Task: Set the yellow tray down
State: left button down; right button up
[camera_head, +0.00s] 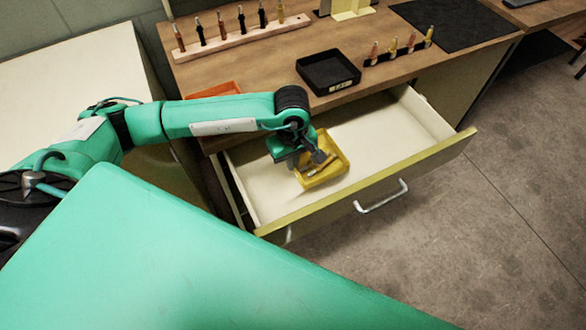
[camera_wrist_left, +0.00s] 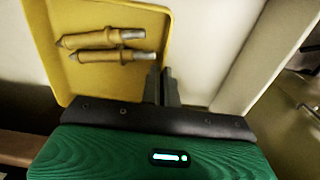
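The yellow tray (camera_head: 336,150) is inside the outline of the open drawer (camera_head: 390,128), toward its left side. I cannot tell whether its bottom touches the drawer floor. In the left wrist view the tray (camera_wrist_left: 105,18) holds two brass-coloured pin-like fasteners (camera_wrist_left: 103,47). My left gripper (camera_head: 318,158) is over the tray. In the left wrist view its fingers (camera_wrist_left: 164,88) are close together on the tray's side wall, so it is shut on the tray. My right gripper is in neither view.
The drawer front with its metal handle (camera_head: 382,198) sticks out from the wooden workbench (camera_head: 275,72). On the bench are a black tray (camera_head: 328,70), an orange tray (camera_head: 213,90), a wooden rack of fasteners (camera_head: 245,40) and a black holder (camera_head: 398,54). The drawer's right part is bare.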

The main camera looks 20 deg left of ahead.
pick_arm(q)
notch_tip(320, 180, down, 5)
jog(key=shift+r, duration=0.2)
jog(key=shift+f, duration=0.2)
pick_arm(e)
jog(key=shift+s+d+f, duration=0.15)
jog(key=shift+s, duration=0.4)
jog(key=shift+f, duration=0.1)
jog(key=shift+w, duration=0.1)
